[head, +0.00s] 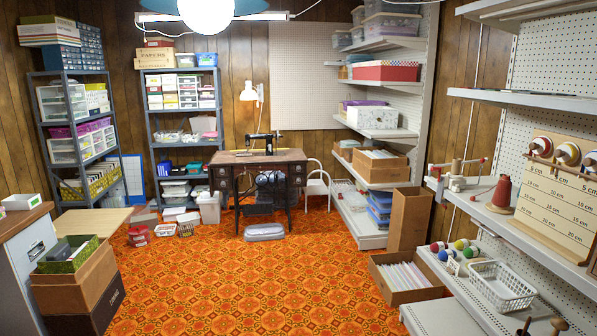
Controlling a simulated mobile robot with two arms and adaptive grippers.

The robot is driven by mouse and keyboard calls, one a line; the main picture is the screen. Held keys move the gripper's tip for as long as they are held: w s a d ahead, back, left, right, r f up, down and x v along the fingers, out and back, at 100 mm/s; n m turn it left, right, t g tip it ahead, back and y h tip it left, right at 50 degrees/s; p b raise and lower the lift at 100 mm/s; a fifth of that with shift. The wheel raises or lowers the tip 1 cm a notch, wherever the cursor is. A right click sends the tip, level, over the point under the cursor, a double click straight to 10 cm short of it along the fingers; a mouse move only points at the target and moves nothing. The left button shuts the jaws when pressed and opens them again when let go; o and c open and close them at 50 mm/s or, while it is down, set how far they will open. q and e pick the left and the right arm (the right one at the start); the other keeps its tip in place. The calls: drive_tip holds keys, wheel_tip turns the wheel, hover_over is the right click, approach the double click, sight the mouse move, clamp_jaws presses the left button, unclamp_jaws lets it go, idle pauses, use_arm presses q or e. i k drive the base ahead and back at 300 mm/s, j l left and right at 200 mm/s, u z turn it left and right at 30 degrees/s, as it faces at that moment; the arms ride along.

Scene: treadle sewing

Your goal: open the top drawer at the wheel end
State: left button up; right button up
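A treadle sewing table (257,156) with a dark wooden top stands against the far wall, well away from me. A black sewing machine (262,141) sits on its top; its wheel end looks to be on the right. Small stacks of drawers hang under both ends of the top, one at the left (222,179) and one at the right (297,176). The top drawer at the right end looks shut, though it is small at this distance. Neither of my grippers is in view.
Orange patterned floor (245,280) lies open before the table. Boxes (408,275) and shelves line the right; boxes (80,285) stand at left.

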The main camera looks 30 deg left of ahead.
sight(296, 168)
drive_tip(key=i+j+u, duration=0.3)
drive_tip(key=i+j, duration=0.15)
drive_tip(key=i, duration=0.3)
drive_tip(key=i+j+u, duration=0.35)
drive_tip(key=i, duration=0.45)
drive_tip(key=i+l+u, duration=0.1)
drive_tip(key=i+u, duration=0.2)
drive_tip(key=i, duration=2.3)
